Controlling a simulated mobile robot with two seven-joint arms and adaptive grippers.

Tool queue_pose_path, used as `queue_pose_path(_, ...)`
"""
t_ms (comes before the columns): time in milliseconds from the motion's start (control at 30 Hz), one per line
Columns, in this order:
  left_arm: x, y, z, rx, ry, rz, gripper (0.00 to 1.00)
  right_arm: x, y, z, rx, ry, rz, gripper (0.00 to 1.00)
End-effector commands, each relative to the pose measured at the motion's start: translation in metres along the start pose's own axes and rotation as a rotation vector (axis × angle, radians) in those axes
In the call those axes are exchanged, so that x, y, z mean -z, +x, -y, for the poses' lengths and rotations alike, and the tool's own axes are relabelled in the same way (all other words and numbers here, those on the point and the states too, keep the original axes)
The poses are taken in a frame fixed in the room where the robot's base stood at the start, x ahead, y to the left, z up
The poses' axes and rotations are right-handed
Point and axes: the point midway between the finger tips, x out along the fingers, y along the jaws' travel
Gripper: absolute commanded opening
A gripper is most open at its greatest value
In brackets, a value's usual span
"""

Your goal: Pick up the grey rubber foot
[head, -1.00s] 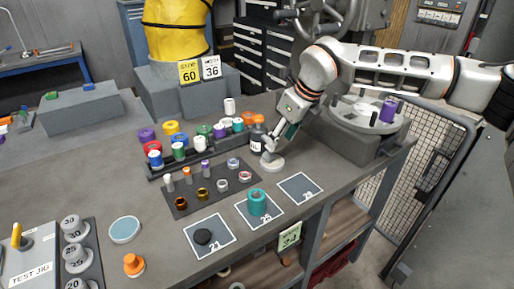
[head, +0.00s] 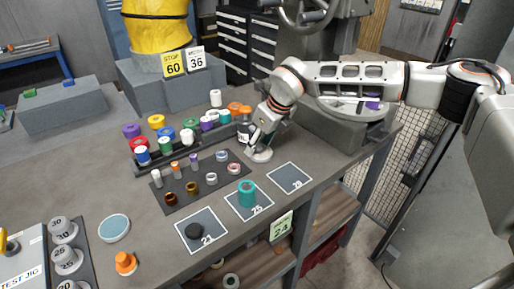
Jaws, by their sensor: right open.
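A pale grey round piece (head: 261,156), which looks like the grey rubber foot, lies on the grey bench just right of the dark parts tray. My right gripper (head: 256,147) points down at it from above and is open. Its fingertips are at or just above the piece and cover part of its far side; whether they touch it I cannot tell. My left gripper is not in view.
A dark tray (head: 205,194) with small rings and pegs lies left of the gripper.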

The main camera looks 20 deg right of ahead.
Motion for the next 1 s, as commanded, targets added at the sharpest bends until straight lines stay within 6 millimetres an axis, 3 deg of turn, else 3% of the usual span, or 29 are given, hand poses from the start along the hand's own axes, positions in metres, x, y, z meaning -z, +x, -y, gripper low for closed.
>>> queue_pose_path(100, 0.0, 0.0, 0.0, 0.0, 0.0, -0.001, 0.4, 0.0, 0.0, 0.0, 0.0, 0.0, 0.0, 0.47)
queue_pose_path(233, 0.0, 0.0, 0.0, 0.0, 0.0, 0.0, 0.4, 0.0, -0.001, 0.0, 0.0, 0.0, 0.0, 0.13)
queue_pose_path(633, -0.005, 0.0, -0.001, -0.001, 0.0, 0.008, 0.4, -0.001, -0.002, 0.0, 0.0, 0.0, 0.001, 0.12)
queue_pose_path(833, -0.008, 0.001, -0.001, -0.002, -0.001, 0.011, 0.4, -0.007, -0.015, 0.0, 0.0, 0.0, 0.004, 0.12)
queue_pose_path(1000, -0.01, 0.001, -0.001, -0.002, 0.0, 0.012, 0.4, 0.017, -0.024, 0.0, -0.002, -0.001, 0.0, 0.12)
